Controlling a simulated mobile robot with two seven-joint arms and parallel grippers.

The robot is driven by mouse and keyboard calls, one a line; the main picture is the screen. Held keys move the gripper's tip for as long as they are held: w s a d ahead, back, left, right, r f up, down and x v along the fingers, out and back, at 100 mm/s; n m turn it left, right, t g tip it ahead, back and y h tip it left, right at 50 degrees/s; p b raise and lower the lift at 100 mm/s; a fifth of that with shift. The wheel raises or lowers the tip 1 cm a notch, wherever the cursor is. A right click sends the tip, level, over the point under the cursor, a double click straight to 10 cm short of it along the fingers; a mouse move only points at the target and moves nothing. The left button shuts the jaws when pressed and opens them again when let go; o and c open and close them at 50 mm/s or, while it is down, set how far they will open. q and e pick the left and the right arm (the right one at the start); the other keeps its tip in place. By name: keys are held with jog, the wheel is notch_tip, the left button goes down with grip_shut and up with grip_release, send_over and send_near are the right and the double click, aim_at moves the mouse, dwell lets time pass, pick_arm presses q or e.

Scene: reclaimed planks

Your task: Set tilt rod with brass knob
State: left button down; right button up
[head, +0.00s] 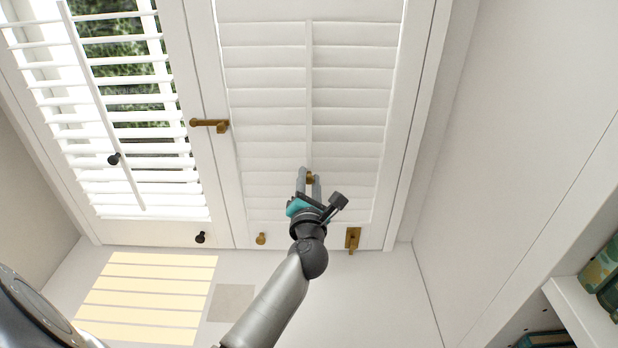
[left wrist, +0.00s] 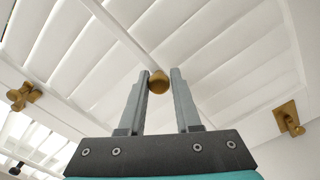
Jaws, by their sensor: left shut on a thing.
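The white tilt rod (head: 309,100) runs down the middle of the right shutter panel, whose louvres look closed. Its brass knob (head: 310,178) is at the lower end of the rod. My left gripper (head: 309,174) reaches up from below and is shut on the knob. In the left wrist view the knob (left wrist: 158,84) shows between the two fingers, with the rod (left wrist: 122,36) running up and left from it. My right gripper is not in view.
The left panel has open louvres and a tilt rod with a black knob (head: 114,159). A brass latch (head: 209,124) sits between the panels. Below are another black knob (head: 200,238), a brass knob (head: 261,239) and a brass catch (head: 352,239). A shelf (head: 590,312) stands at right.

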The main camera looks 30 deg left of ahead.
pick_arm(q)
jog(key=shift+s+a+f, duration=0.1)
jog(key=shift+f, duration=0.2)
jog(key=c, duration=0.9)
grip_release()
jog(key=shift+o, duration=1.1)
jog(key=shift+r, duration=0.1)
jog(key=v, duration=1.5)
jog(key=shift+d, duration=0.2)
